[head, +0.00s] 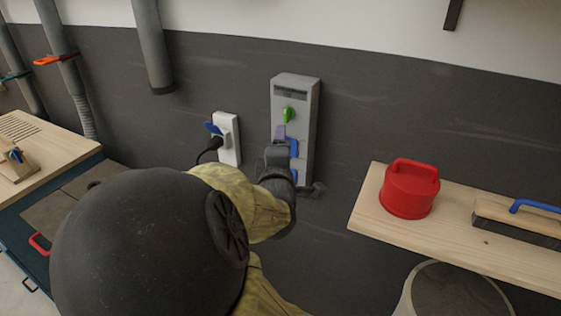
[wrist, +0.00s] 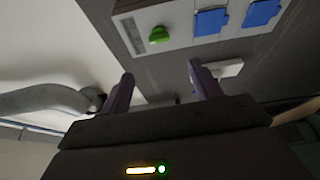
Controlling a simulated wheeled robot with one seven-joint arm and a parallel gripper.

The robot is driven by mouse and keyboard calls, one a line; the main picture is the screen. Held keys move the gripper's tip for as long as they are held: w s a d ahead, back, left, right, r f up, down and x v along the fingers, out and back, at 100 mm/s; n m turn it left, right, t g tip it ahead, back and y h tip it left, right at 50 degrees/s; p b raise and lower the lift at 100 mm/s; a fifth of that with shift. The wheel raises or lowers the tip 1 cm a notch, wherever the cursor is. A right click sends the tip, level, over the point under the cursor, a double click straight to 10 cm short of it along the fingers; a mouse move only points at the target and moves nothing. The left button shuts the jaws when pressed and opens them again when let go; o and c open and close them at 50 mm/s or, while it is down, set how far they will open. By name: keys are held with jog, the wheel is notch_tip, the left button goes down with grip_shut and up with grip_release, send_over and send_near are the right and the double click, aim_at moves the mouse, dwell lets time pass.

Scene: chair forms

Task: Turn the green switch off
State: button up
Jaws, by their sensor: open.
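The green switch (head: 288,115) is a small knob on the upper front of a grey wall box (head: 296,85). In the wrist view the green switch (wrist: 159,35) shows on the grey box (wrist: 180,22), beyond and above my gripper. My gripper (wrist: 158,80) is open, with two purplish fingers apart and nothing seen between them. In the head view my gripper (head: 280,134) is in front of the box, just below the green switch. It looks apart from the switch in the wrist view. My arm and gripper hide part of the box's lower front.
Blue socket covers (wrist: 262,12) sit on the same box. A white wall unit (head: 228,138) with a blue part is to its left. A wooden shelf (head: 470,238) at right holds a red lidded object (head: 410,190) and a brush (head: 518,220). A wooden bench (head: 60,150) stands at left.

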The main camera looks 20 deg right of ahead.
jog(key=shift+b+v, duration=1.2)
notch_tip(320, 180, down, 18)
jog(key=s+a+m+g+y+p, duration=0.1)
jog(key=a+m+g+y, duration=0.1)
jog(key=m+g+y, duration=0.4)
jog(key=s+a+f+m+g+y+p, duration=0.1)
jog(key=s+a+m+g+y, duration=0.2)
jog(key=s+a+m+g, duration=0.3)
jog(key=shift+s+a+f+g+p, duration=0.3)
jog(key=shift+s+a+g, duration=0.35)
jog(key=shift+s, duration=1.7)
jog(key=shift+a, duration=0.15)
